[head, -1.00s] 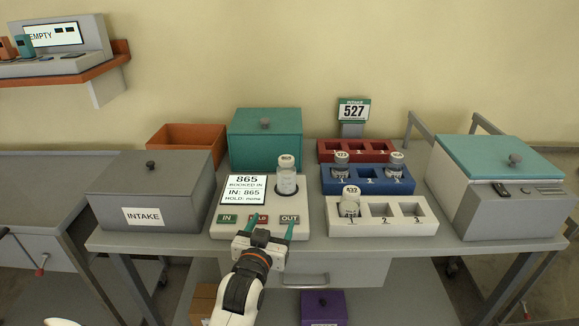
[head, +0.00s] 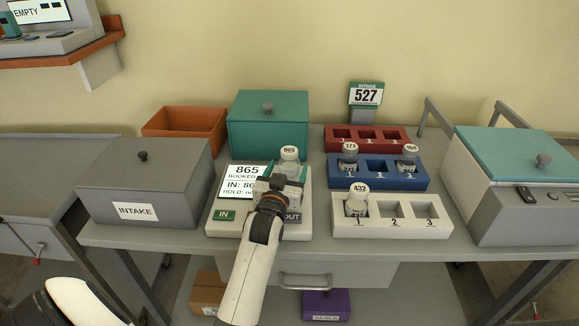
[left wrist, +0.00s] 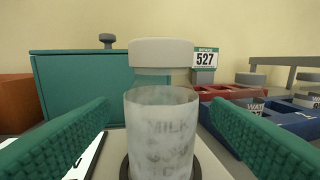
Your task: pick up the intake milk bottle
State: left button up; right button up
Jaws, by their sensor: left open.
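The milk bottle (left wrist: 162,128), clear with a white cap, stands upright in the round well of the booking station (head: 307,222). Its cap in the head view (head: 289,153) is marked 865, matching the screen, and the wrist view shows faint "MILK" lettering. My left gripper (head: 286,172) is open, its green fingers reaching toward the bottle, one on each side in the left wrist view (left wrist: 160,140). A gap shows between each finger and the bottle there. The gripper hides the bottle's lower part and part of the screen in the head view. My right gripper is not in view.
A white rack (head: 394,230) holds bottle 432 in slot 1. A blue rack (head: 376,184) holds bottles in its outer slots; a red rack (head: 366,146) stands behind. The grey INTAKE box (head: 140,190) is left, the teal box (head: 266,130) behind, an incubator (head: 505,215) right.

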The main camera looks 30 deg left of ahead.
pick_arm(q)
jog(key=x, duration=0.4)
jog(key=shift+w+r, duration=0.25)
jog(key=shift+s, duration=0.1)
jog(key=shift+c, duration=0.2)
jog(key=c, duration=1.2)
